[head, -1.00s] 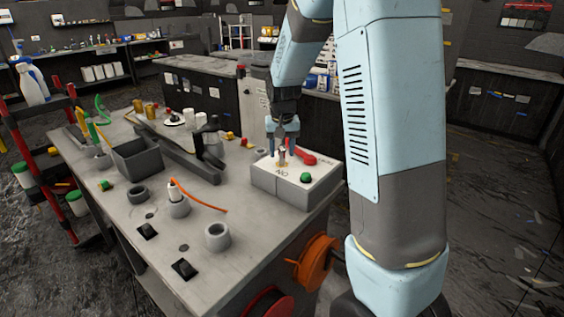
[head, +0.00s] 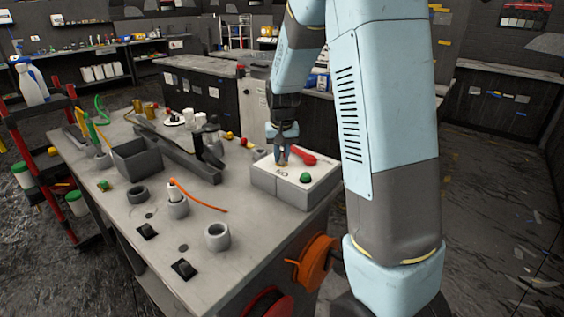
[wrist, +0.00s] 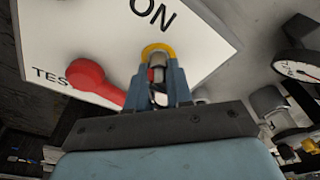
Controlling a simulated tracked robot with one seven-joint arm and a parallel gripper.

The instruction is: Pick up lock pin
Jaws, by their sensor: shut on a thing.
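The lock pin (wrist: 157,72) is a small metallic pin seen between my fingertips in the wrist view. A yellow ring (wrist: 157,48) surrounds it on the white top of the switch box, by the word ON. My gripper (wrist: 158,84) is shut on the pin, with a blue finger on each side. In the head view my gripper (head: 282,160) points down over the switch box (head: 265,180), and the pin there is mostly hidden by the fingers. I cannot tell whether the pin's lower end is still in the ring.
A red lever (wrist: 88,76) lies close beside my fingers, near the word TEST. A green button (head: 305,177) is on the box's front part. Grey cups, including one with a white bottle (head: 173,190), and a grey bin (head: 137,157) stand to the left on the bench.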

